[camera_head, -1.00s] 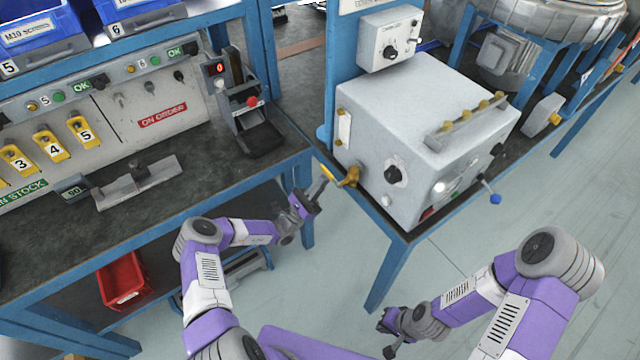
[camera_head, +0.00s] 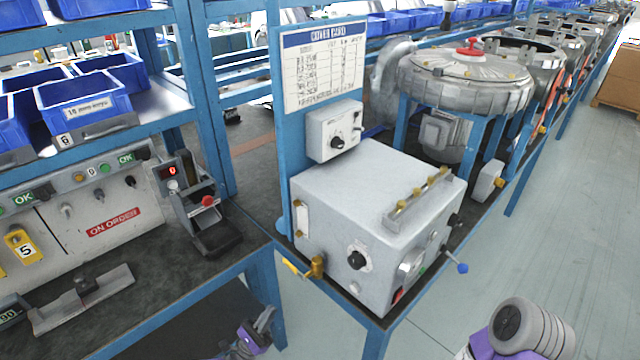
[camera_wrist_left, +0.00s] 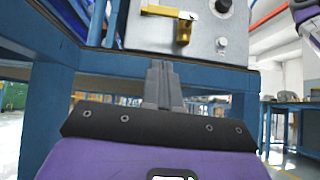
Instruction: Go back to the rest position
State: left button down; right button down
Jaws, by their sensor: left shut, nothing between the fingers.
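My left gripper (camera_head: 262,326) shows at the bottom of the head view, low beside the front legs of the benches and apart from the things on them. In the left wrist view its fingers (camera_wrist_left: 163,85) are together with nothing between them, pointing towards the bench edge below the grey box. Part of my right arm (camera_head: 520,335) shows at the bottom right of the head view; its gripper is out of the picture.
A grey box (camera_head: 345,205) with a brass fitting (camera_head: 316,267) at its front corner stands on the bench. A blue bench leg (camera_head: 265,300) is close to my left gripper. The floor at the right (camera_head: 560,215) is clear.

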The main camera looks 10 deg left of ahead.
pick_arm(q)
jog(key=s+d+f+m+g+p, duration=0.1)
jog(key=s+d+f+m+g, duration=0.1)
jog(key=s+d+m+g, duration=0.6)
jog(key=s+d+f+m+g+p, duration=0.15)
jog(key=s+d+m+g, duration=0.25)
jog(key=d+g, duration=0.8)
jog(key=s+a+f+m+g+y+p, duration=0.1)
jog(key=s+f+m+g+y, duration=0.15)
jog(key=s+y, duration=0.2)
jog(key=s+a+f+m+g+y+p, duration=0.1)
jog(key=s+m+g+y, duration=0.15)
jog(key=s+m, duration=0.2)
jog(key=s+a+r+m+t+y+p, duration=0.1)
jog(key=a+r+m+t+y+p, duration=0.1)
jog(key=a+m+t+y, duration=0.3)
jog(key=shift+s+a+r+m+y+p, duration=0.3)
jog(key=shift+s+a+r+m+y, duration=0.25)
jog(key=shift+r, duration=0.35)
jog(key=shift+w+d, duration=0.1)
jog(key=shift+w, duration=0.05)
